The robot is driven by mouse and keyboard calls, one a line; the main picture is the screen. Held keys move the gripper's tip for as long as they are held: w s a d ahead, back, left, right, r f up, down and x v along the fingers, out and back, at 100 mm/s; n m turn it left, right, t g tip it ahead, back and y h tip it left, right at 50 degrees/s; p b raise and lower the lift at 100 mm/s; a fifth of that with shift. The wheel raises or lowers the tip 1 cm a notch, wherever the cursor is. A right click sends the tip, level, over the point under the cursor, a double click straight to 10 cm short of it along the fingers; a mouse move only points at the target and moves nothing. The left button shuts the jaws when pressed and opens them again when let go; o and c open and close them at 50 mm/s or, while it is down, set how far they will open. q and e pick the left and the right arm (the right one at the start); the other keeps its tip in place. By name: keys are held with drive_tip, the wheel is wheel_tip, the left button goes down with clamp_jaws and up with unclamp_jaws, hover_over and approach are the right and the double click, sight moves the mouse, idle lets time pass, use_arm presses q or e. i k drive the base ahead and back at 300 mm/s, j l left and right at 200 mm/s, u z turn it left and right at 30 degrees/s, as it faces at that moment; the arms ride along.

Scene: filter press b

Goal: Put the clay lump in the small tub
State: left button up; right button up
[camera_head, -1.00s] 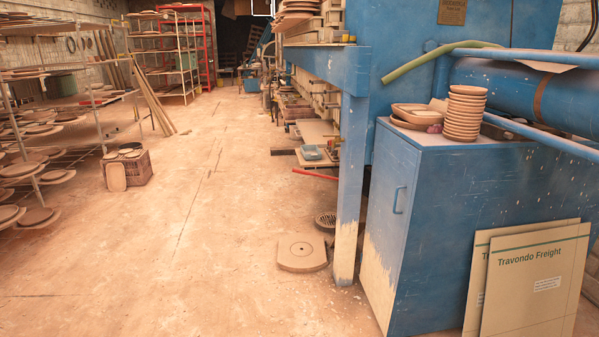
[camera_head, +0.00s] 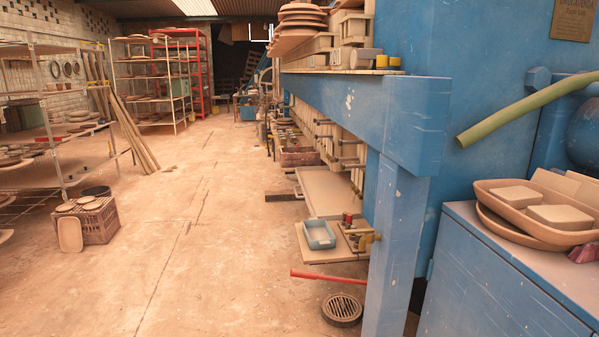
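A small blue-grey tub (camera_head: 319,234) sits on a low board (camera_head: 333,255) beside the blue press frame, at middle distance. It is upright and looks empty. I cannot tell for sure which thing is the clay lump. Two pale blocks, a rear one (camera_head: 516,196) and a front one (camera_head: 560,217), lie in a terracotta tray (camera_head: 488,196) on the blue cabinet at the right. Small red and yellow-capped items (camera_head: 352,232) stand on the board just right of the tub. Neither of my grippers is in view.
The blue press post (camera_head: 397,240) stands between the cabinet (camera_head: 490,270) and the board. A red bar (camera_head: 328,277) and a round floor grate (camera_head: 342,310) lie in front of the board. A crate (camera_head: 88,222) stands at left. The middle floor is clear.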

sight(318, 238)
drive_tip(key=i+z, duration=0.15)
drive_tip(key=i, duration=0.5)
drive_tip(key=i+j+z, duration=0.15)
drive_tip(key=i, duration=0.5)
drive_tip(key=j+u, duration=0.35)
drive_tip(key=i+j+u, duration=0.3)
drive_tip(key=j, duration=0.3)
drive_tip(key=i+j+u, duration=0.25)
drive_tip(key=i+j, duration=0.15)
drive_tip(key=j, duration=0.15)
drive_tip(key=i+j+u, duration=0.3)
drive_tip(key=i+j+z, duration=0.15)
drive_tip(key=i, duration=0.3)
drive_tip(key=i+j+z, duration=0.2)
drive_tip(key=i, duration=0.25)
drive_tip(key=i+j+z, duration=0.15)
drive_tip(key=i, duration=0.3)
drive_tip(key=i+z, duration=0.4)
drive_tip(key=i+j+z, duration=0.15)
drive_tip(key=i+z, duration=0.25)
drive_tip(key=i+j+z, duration=0.35)
drive_tip(key=i, duration=0.2)
drive_tip(key=i+j+z, duration=0.4)
